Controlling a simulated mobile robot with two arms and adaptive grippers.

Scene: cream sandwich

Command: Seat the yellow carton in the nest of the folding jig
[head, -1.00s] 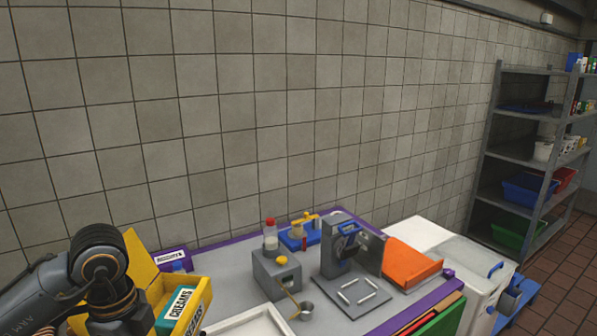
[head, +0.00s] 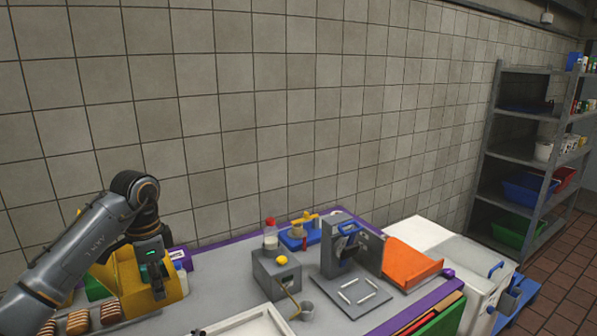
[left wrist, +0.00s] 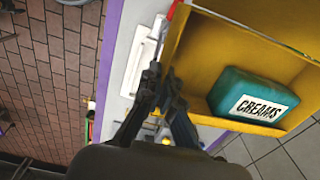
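The yellow carton (head: 130,285) is at the lower left in the head view. In the left wrist view the open yellow carton (left wrist: 205,48) fills the right side, with a teal block labelled CREAMS (left wrist: 247,96) inside. My left gripper (left wrist: 163,75) has its fingers close together at the carton's near wall and appears shut on it; the exact contact is partly hidden. A grey fixture with white strips on its base plate (head: 350,297), a blue handle and an upright plate stands right of centre; it looks like the folding jig. My right gripper is out of view.
A white frame (head: 250,322) lies at the front. Sandwich biscuits (head: 78,322) are at lower left.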

